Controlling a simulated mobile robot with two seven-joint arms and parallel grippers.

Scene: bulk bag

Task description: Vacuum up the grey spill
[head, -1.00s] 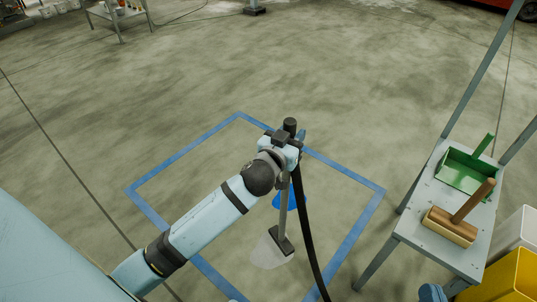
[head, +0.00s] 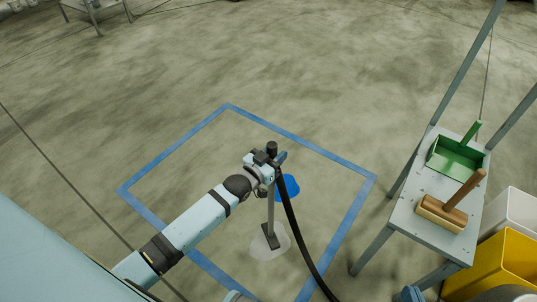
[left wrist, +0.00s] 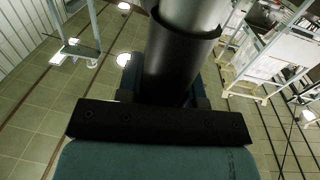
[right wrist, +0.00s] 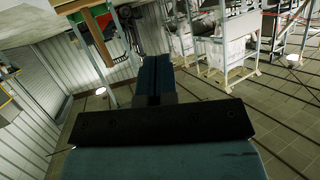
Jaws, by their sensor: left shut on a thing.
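The grey spill (head: 273,251) is a pale patch on the floor inside the blue-outlined square in the head view. My left gripper (head: 268,168) is shut on the vacuum wand (head: 270,211), which stands nearly upright. The wand's dark flat nozzle (head: 270,238) is over the upper middle of the grey spill and hides part of it. In the left wrist view the dark wand tube (left wrist: 180,60) passes between the fingers. My right gripper (right wrist: 155,75) shows in the right wrist view with its fingers together and nothing between them.
A blue spill (head: 288,187) lies behind the wand. A black hose (head: 298,235) curves from the wand to the bottom edge. On the right, a grey table (head: 407,222) holds a green dustpan (head: 456,158) and a brush (head: 443,214), beside a yellow bin (head: 505,263). Floor beyond the outline is clear.

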